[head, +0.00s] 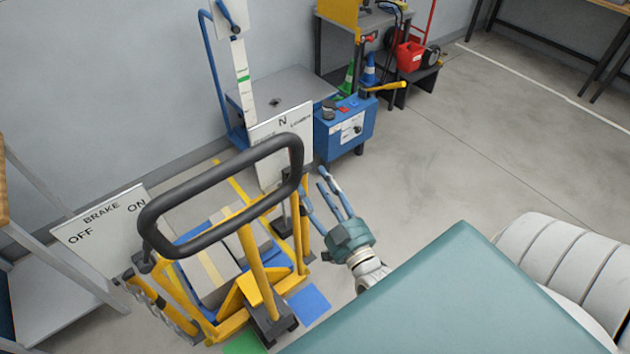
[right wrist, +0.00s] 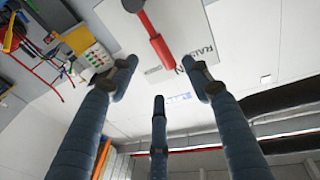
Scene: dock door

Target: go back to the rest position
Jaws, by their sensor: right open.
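My right gripper (head: 322,182) is in the middle of the head view, just right of the yellow cart. Its blue fingers are spread and nothing is between them. In the right wrist view its fingers (right wrist: 160,75) also stand apart and empty. A red-handled lever (right wrist: 158,45) on a white panel (right wrist: 185,25) shows beyond them there; I cannot tell the exact gap. In the head view a white sign (head: 280,160) marked N stands left of the gripper. My left gripper is not in view.
The yellow cart (head: 258,265) with a black handle (head: 222,188) and boxes stands left of the gripper. A BRAKE sign (head: 100,232) is at its left. A blue box unit (head: 345,127) stands behind. Floor at the right (head: 450,150) is clear.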

